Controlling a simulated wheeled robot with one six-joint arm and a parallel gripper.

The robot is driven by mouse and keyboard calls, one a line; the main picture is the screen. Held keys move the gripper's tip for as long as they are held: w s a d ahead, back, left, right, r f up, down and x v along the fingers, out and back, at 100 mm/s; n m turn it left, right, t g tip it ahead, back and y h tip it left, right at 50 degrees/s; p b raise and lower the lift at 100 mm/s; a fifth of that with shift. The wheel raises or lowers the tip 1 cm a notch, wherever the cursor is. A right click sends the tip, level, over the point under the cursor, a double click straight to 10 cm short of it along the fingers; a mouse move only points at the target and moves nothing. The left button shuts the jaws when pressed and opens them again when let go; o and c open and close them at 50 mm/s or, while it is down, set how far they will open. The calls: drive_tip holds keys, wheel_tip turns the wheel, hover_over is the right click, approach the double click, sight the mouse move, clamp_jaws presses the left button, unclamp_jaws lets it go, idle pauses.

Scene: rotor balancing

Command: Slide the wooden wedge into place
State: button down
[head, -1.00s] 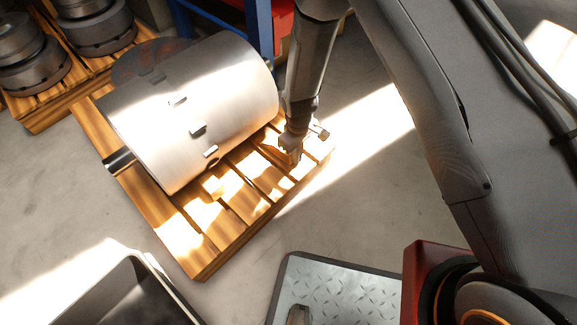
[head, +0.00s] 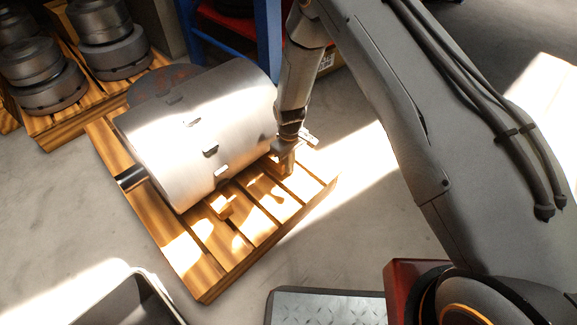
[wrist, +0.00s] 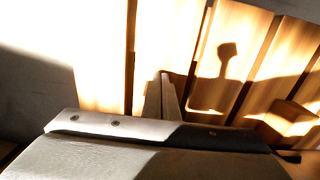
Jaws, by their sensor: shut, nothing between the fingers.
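A small wooden wedge (head: 222,205) sits on the pallet's slats beside the near underside of the large silver rotor (head: 200,130). In the wrist view a wooden block that looks like the wedge (wrist: 292,118) stands at the right edge, partly in shadow. My gripper (head: 286,165) is shut and empty, pointing down low over the pallet by the rotor's right end, to the right of the wedge and apart from it. The wrist view shows its closed fingers (wrist: 163,95) over the slats. The wedge's far side is hidden.
The wooden pallet (head: 205,292) bears the rotor, whose dark shaft end (head: 130,177) sticks out at the left. Dark metal parts (head: 110,45) stand on pallets at the back left. The pallet's front slats are otherwise clear.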

drive_tip(key=s+d+p, duration=0.2)
drive_tip(key=shift+s+d+r, duration=0.2)
drive_tip(key=shift+d, duration=0.1)
drive_tip(key=s+a+r+p, duration=0.1)
drive_tip(key=s+r, duration=0.3)
drive_tip(key=r, duration=0.6)
drive_tip(key=s+a+r+m+p, duration=0.1)
drive_tip(key=s+r, duration=0.3)
drive_tip(key=r, duration=0.6)
drive_tip(key=s+a+r+p, duration=0.1)
drive_tip(key=s+a+r, duration=0.15)
drive_tip(key=r, duration=0.75)
drive_tip(key=s+d+r+m, duration=0.1)
drive_tip(key=s+d+r, duration=0.2)
drive_tip(key=s+r, duration=0.5)
drive_tip(key=s+d+r+m, duration=0.15)
drive_tip(key=s+r, duration=0.25)
drive_tip(key=s, duration=0.8)
drive_tip(key=d+r+m+p, duration=0.3)
drive_tip(key=d+r+p, duration=0.7)
drive_tip(key=r+p, duration=0.3)
drive_tip(key=d+r+m+p, duration=0.3)
drive_tip(key=d+r+p, duration=0.8)
drive_tip(key=r+p, duration=0.3)
drive_tip(key=shift+s+d+p, duration=0.3)
drive_tip(key=shift+s+p, duration=0.1)
drive_tip(key=shift+p, duration=0.8)
